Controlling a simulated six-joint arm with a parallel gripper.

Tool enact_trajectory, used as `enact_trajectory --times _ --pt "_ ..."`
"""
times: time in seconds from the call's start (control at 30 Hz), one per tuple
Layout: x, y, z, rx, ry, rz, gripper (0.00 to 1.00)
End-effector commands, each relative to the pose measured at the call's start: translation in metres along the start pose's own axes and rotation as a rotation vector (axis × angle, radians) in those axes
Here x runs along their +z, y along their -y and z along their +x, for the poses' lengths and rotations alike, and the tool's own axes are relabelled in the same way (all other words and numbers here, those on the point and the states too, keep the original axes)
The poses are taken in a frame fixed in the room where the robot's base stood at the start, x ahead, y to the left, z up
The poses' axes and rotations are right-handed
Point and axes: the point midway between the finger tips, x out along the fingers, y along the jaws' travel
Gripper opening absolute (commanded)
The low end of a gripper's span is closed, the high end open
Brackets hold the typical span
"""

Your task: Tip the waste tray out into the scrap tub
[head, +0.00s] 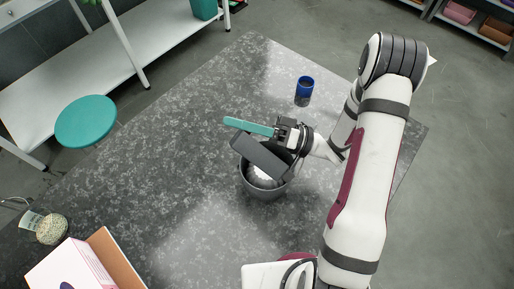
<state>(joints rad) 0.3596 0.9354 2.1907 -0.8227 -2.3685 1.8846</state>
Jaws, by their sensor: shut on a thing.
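The waste tray (258,156) appears as a dark grey slab, steeply tilted, above the scrap tub. A teal bar (248,126) sticks out to the left from the jaws; I cannot tell whether it is part of the tray. My gripper (283,132) is shut at the tray's upper edge, holding it; the exact grip is hidden. The scrap tub (266,193) is a round grey bowl on the table, directly below the tray and partly covered by it. Pale, shiny stuff (262,179) shows inside the tub. The tray's inner side is hidden.
A blue cup (304,91) stands on the speckled grey table (190,160) behind my gripper. An open box (80,268) and a jar of pale beads (50,229) are at lower left. A teal stool (86,121) stands beyond the table. The table's left middle is clear.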

Motion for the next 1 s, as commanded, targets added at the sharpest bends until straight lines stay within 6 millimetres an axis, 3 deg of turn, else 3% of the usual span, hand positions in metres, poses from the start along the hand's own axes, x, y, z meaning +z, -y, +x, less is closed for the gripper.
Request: enact_trajectory --times 0.17,0.6,1.0 --pt "0.014 0.019 0.013 0.115 0.201 -0.295 0.0" --pt "0.036 0.026 0.022 0.349 0.587 -0.897 0.0" --pt "0.037 0.025 0.022 0.37 0.613 -0.939 0.0"
